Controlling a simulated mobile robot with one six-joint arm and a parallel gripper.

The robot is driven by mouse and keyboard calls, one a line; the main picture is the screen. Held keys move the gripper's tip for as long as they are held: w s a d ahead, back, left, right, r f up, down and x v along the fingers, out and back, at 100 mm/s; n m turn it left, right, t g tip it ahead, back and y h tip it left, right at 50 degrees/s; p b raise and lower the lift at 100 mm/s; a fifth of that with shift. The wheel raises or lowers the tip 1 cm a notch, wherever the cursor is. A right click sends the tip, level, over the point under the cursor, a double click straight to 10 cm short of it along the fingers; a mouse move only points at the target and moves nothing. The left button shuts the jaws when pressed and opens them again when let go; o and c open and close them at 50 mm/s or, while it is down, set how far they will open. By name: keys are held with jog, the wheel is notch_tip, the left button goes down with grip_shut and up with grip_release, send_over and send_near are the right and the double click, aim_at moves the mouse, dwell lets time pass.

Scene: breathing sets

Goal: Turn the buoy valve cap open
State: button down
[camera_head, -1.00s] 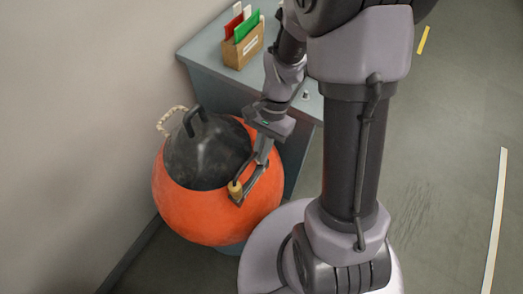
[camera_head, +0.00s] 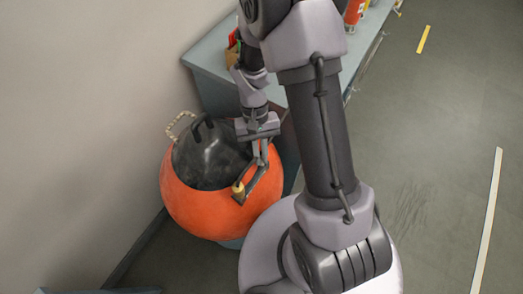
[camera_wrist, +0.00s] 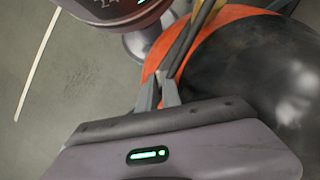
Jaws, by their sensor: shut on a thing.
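The orange buoy (camera_head: 205,215) with a black top (camera_head: 208,162) stands at the left in the head view. A small brass-yellow valve cap (camera_head: 237,187) sticks out on its front right side. My gripper (camera_head: 244,193) reaches down from behind, and its fingers are shut on the cap. In the wrist view the fingers reach over the buoy's orange rim, with the black top (camera_wrist: 270,65) to the right. The cap's grip is hard to make out there.
A grey-blue bench (camera_head: 210,52) runs along the wall behind the buoy. A rope loop (camera_head: 178,124) and a dark handle sit at the buoy's top. Open grey floor (camera_head: 440,170) lies to the right, with white and yellow tape marks.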

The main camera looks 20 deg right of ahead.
jog(key=n+p, duration=0.1)
jog(key=n, duration=0.1)
jog(key=n+h+p, duration=0.1)
jog(key=n, duration=0.1)
jog(key=shift+a+r+n+h, duration=0.15)
jog(key=shift+n+h, duration=0.15)
jog(key=shift+a+n+t+h+p, duration=0.1)
jog(key=shift+n+t+h+p, duration=0.4)
jog(key=shift+n, duration=1.5)
jog(key=shift+h, duration=0.3)
jog(key=c, duration=1.8)
grip_release()
jog(key=p+v, duration=0.3)
jog(key=v, duration=0.5)
jog(key=p+v, duration=0.3)
jog(key=v, duration=0.6)
jog(key=shift+w, duration=0.25)
